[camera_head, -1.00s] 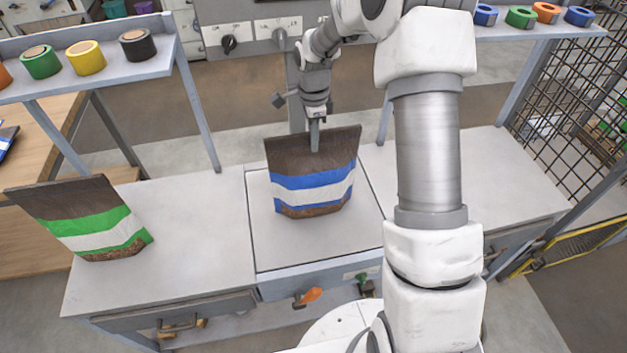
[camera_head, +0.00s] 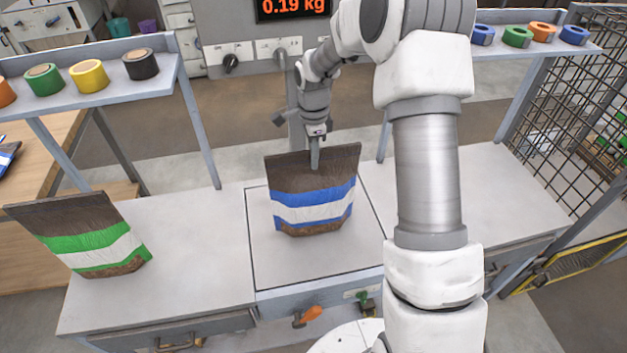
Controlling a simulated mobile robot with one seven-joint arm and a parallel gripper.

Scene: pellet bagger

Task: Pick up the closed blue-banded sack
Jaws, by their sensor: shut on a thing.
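The blue-banded sack (camera_head: 312,205) is brown with blue and white bands and stands upright over the square plate (camera_head: 270,262) in the middle of the bench. Its top edge looks flat and closed. My gripper (camera_head: 315,158) comes down from above and is shut on the sack's top edge, near its middle. Only one finger shows in front of the sack; the other is hidden behind it. I cannot tell whether the sack's bottom touches the plate. The display (camera_head: 293,8) behind reads 0.19 kg.
A green-banded sack (camera_head: 85,238) leans at the bench's left. Tape rolls (camera_head: 89,75) sit on the raised left shelf, and more lie on the right shelf (camera_head: 545,48). A wire mesh fence (camera_head: 570,130) bounds the right. Bench right of the plate looks clear.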

